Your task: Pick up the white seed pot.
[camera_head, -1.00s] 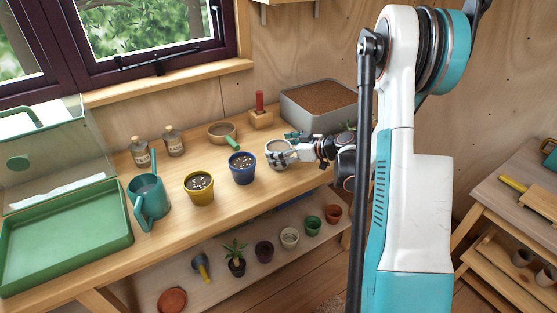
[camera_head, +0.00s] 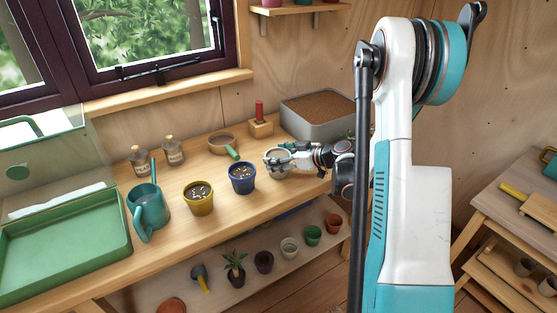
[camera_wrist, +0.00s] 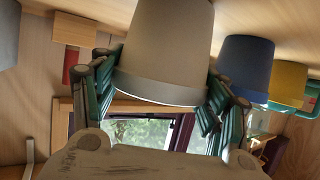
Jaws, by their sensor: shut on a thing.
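The white seed pot (camera_head: 276,163) is at the right of the wooden bench, beside the blue pot (camera_head: 242,179). My gripper (camera_head: 284,151) reaches it from the right and is shut on it. In the wrist view, which looks upside down, the pot (camera_wrist: 165,45) fills the space between the two teal fingers of my gripper (camera_wrist: 160,92). Its rim points down in that picture and its base is cut off by the top edge. I cannot tell whether its base touches the bench.
A yellow pot (camera_head: 198,199), a teal watering can (camera_head: 148,209) and a green tray (camera_head: 62,247) stand to the left. Behind are a sieve (camera_head: 223,144), a red dibber in a wooden block (camera_head: 260,121) and a grey soil bin (camera_head: 320,120). Smaller pots line the lower shelf.

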